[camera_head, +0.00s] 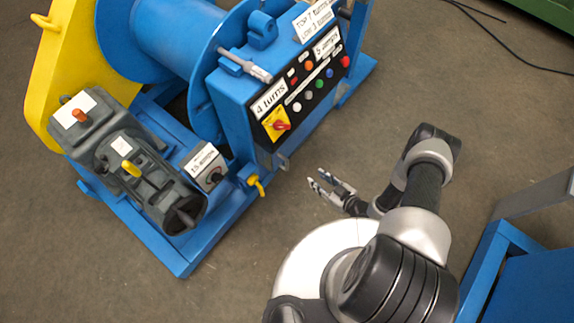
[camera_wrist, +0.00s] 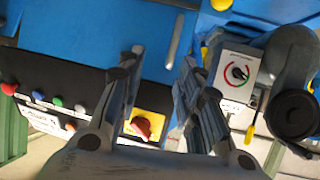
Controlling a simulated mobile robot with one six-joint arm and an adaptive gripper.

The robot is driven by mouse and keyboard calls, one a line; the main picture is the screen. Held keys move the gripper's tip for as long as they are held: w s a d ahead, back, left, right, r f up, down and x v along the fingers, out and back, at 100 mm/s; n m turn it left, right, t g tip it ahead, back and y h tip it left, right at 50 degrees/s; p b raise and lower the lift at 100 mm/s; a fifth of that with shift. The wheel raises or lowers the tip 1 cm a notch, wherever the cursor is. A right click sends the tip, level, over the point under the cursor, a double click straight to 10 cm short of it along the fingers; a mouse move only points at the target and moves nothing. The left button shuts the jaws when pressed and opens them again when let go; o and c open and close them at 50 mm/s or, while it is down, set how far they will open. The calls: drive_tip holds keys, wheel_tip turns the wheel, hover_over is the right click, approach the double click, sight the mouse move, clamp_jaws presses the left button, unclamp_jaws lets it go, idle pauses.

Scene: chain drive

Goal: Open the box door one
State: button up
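A blue control box (camera_head: 235,90) stands on the machine in the head view, with a black front panel (camera_head: 300,85) of several coloured buttons. A red rotary switch (camera_head: 281,126) sits on a yellow plate at the panel's lower left. The panel also shows in the wrist view (camera_wrist: 60,78), with the red switch (camera_wrist: 142,127) between and below my fingertips. No part is clearly marked as door one, and I cannot tell a door's edge or handle. My gripper (camera_head: 318,179) is open and empty, in front of the machine and apart from it; its spread fingers fill the middle of the wrist view (camera_wrist: 160,65).
A small grey dial box (camera_head: 205,167) and a yellow-handled valve (camera_head: 258,186) sit beside the control box. A grey motor (camera_head: 125,160) and yellow guard (camera_head: 65,60) are at left. A blue frame (camera_head: 525,275) stands at lower right. Floor between is clear.

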sight(287, 165)
drive_tip(key=shift+y, duration=0.4)
drive_tip(key=b+x, duration=0.2)
drive_tip(key=x, duration=0.3)
drive_tip(key=s+a+b+x, duration=0.1)
drive_tip(key=x, duration=0.5)
drive_tip(key=b+x, duration=0.2)
drive_tip(key=x, duration=0.4)
drive_tip(key=shift+s+a+f+b, duration=0.3)
drive_tip(key=shift+a+b, duration=0.05)
drive_tip(key=shift+a, duration=0.05)
drive_tip(key=shift+c, duration=0.6)
clamp_jaws()
